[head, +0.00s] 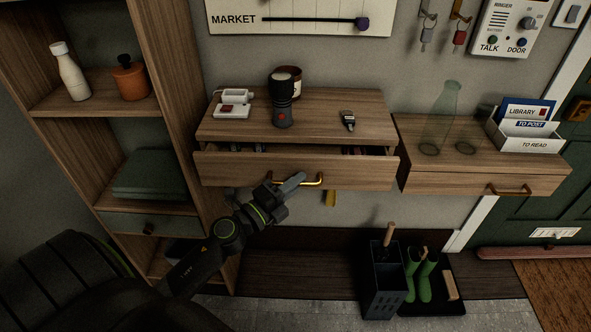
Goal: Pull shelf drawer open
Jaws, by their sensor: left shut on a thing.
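The wooden shelf drawer (230,170) in the middle of the head view stands partly open. A dark gap shows behind its front, with a few items inside that are too dim to name. Its brass handle (312,183) runs across the lower part of the front. My left gripper (291,183) is at the left part of this handle and shut on it; the fingers hide that part. The wooden shelf (215,133) above bears a black flashlight, a dark mug, a white device and a small keyed item. My right gripper is not in view.
A second shelf with a closed drawer (450,184) is at right, bearing a glass bottle (441,118) and a letter holder (527,140). A tall bookcase (177,70) stands close at left. Below are a dark umbrella stand (385,285) and green boots (425,279).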

